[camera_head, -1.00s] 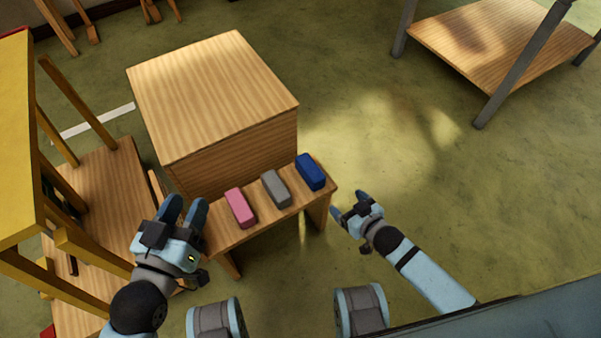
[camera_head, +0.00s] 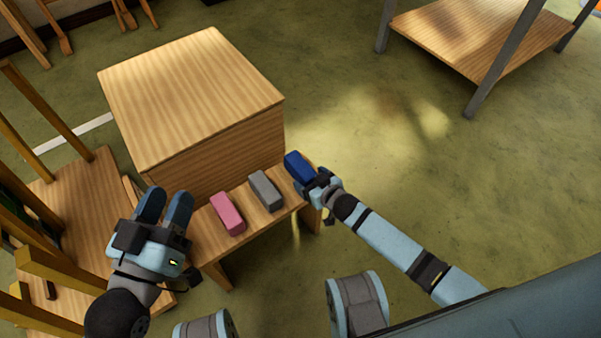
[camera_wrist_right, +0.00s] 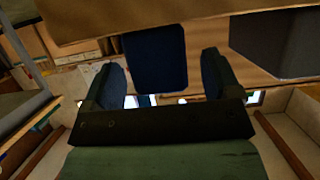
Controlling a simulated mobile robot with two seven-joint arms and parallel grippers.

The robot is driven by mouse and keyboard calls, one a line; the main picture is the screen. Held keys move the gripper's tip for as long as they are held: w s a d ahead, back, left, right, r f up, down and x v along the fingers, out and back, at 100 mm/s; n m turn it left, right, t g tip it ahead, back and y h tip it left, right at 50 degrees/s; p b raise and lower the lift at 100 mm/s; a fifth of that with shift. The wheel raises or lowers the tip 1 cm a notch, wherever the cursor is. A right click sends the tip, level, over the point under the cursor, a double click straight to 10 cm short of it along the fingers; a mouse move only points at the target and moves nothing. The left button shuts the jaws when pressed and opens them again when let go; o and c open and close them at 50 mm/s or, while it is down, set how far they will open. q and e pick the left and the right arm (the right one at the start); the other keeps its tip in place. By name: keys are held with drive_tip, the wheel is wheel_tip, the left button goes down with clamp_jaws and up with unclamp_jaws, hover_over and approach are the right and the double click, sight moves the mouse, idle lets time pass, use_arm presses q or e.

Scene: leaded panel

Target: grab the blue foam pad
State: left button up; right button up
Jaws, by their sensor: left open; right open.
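The blue foam pad (camera_head: 299,167) lies at the right end of a small wooden bench, to the right of a grey pad (camera_head: 265,190) and a pink pad (camera_head: 227,213). My right gripper (camera_head: 310,180) is open at the blue pad's near right side and hides part of it. In the right wrist view, the blue pad (camera_wrist_right: 155,58) shows between the two spread fingers (camera_wrist_right: 161,64), with a gap on each side. My left gripper (camera_head: 165,198) is open and empty, left of the pink pad, near the bench's left end.
The bench (camera_head: 213,250) stands against a large wooden box (camera_head: 190,95). Wooden furniture (camera_head: 85,210) stands close on the left. A table with grey legs (camera_head: 480,45) is at the back right. The floor (camera_head: 420,170) between is clear.

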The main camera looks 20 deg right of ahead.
drive_tip(key=x, duration=0.2)
drive_tip(key=shift+w+f, duration=0.25)
drive_tip(key=c, duration=1)
drive_tip(key=shift+r, duration=0.2)
